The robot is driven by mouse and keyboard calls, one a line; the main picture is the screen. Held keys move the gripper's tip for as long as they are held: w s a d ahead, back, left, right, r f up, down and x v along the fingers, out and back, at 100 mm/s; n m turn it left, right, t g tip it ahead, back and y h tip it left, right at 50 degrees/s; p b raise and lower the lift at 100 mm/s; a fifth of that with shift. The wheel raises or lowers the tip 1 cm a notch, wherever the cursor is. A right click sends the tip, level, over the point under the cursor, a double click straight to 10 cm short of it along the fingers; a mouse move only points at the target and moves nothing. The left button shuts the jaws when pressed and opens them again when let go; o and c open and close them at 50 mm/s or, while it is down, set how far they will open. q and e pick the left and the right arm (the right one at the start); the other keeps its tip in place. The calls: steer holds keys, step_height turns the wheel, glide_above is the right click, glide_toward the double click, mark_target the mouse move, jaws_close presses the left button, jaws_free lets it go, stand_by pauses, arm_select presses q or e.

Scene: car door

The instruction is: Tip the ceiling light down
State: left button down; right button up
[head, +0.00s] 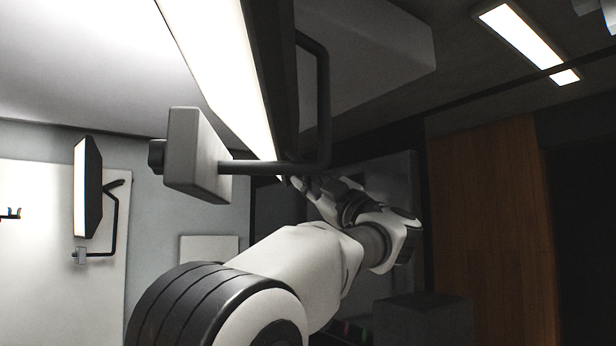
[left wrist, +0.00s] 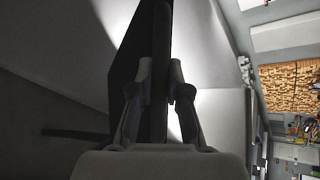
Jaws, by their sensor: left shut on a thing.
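The ceiling light (head: 215,65) is a long panel with a bright white face and a dark frame, steeply slanted at the top centre of the head view. A black bent tube (head: 324,100) joins it to a grey block (head: 198,155). My left gripper (head: 298,182) is at the lower end of the light, partly hidden by my arm. In the left wrist view, its two fingers (left wrist: 160,85) are closed around a dark bar on the light (left wrist: 135,50). I cannot tell exactly which part of the frame they grip. My right gripper is in neither view.
A similar lit panel (head: 88,187) on a black bracket is mounted at the left wall. A lit ceiling strip (head: 520,35) is at the upper right. A wooden panel (head: 490,230) stands at the right. A dark grey box (head: 422,318) is below my arm.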

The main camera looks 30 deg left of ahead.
arm_select(q)
steer(key=shift+s+a+f, duration=0.2)
steer(key=shift+s+a, duration=0.1)
steer(key=shift+a, duration=0.15)
steer(key=c, duration=1.1)
jaws_free()
steer(key=shift+c, duration=0.2)
steer(key=shift+w, duration=0.25)
steer(key=v, duration=1.2)
steer(key=shift+w+f, duration=0.1)
